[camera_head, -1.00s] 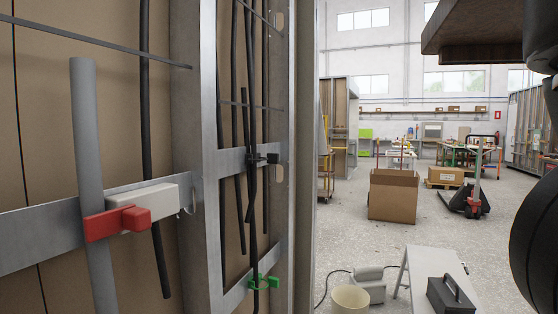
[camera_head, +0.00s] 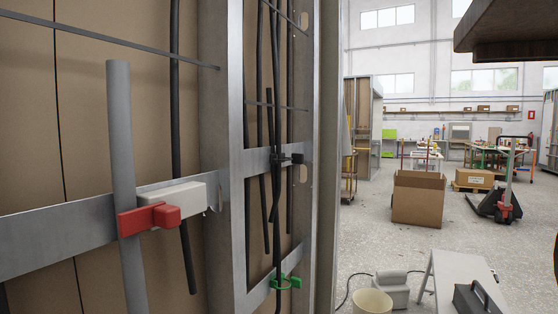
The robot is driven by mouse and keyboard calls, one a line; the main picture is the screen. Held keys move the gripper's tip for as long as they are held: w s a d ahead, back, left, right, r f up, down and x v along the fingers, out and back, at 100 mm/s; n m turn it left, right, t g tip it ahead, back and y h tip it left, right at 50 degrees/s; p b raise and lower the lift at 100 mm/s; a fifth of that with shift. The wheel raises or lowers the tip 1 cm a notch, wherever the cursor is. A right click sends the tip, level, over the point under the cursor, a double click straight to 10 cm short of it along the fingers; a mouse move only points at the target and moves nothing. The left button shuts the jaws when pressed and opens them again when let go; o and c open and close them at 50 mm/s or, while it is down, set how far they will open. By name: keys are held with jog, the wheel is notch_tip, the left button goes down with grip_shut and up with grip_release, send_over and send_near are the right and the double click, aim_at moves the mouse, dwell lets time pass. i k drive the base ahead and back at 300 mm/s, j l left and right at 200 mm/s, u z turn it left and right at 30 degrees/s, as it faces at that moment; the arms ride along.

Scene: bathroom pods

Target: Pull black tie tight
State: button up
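The black tie (camera_head: 290,159) sits at a metal cross rail in the wall frame, around or beside the dark cables (camera_head: 276,200) there. Its blocky black head sticks out to the right of the cables. How snug its loop is cannot be told at this size. A green tie (camera_head: 286,282) is around the cables on the lower rail. A red clamp (camera_head: 148,219) is on a grey pipe (camera_head: 122,170), beside a white block (camera_head: 183,197).
Metal studs (camera_head: 222,150) and rails frame the wall on the left. A beige bucket (camera_head: 372,302), a white board (camera_head: 455,280) and a black toolbox (camera_head: 476,298) stand at the lower right. A cardboard box (camera_head: 418,198) is farther back. Open floor lies between.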

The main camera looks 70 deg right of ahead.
aim_at(298, 158)
jog(key=j+z, duration=0.15)
jog(key=z, duration=0.3)
jog(key=j+z, duration=0.15)
jog(key=z, duration=0.3)
jog(key=j+z, duration=0.2)
jog(key=z, duration=0.25)
